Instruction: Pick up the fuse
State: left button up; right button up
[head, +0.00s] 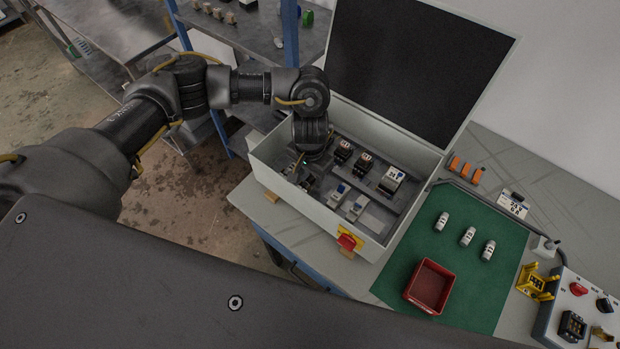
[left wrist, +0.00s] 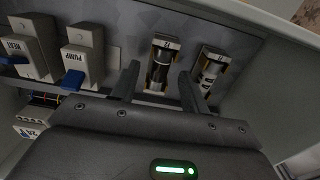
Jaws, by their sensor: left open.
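My left gripper (left wrist: 159,72) is open inside the grey box, with its fingers on either side of a dark fuse (left wrist: 160,72) seated in a holder. No grip on it shows. A second, paler banded fuse (left wrist: 208,74) sits in the holder to its right, beyond the right finger. In the head view my left gripper (head: 302,168) points down into the box's left end, and the arm hides much of that area. Three white fuses (head: 441,221) (head: 467,236) (head: 488,250) lie on the green mat (head: 510,285). My right gripper is not in view.
The box (head: 290,200) has walls all round and a raised dark lid (head: 400,60). Switch modules (left wrist: 80,55) stand left of the fuse holders. A red tray (head: 428,288) sits on the mat. A control panel (head: 580,315) is at the far right.

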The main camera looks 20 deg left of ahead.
pick_arm(q)
jog(key=shift+f, duration=0.55)
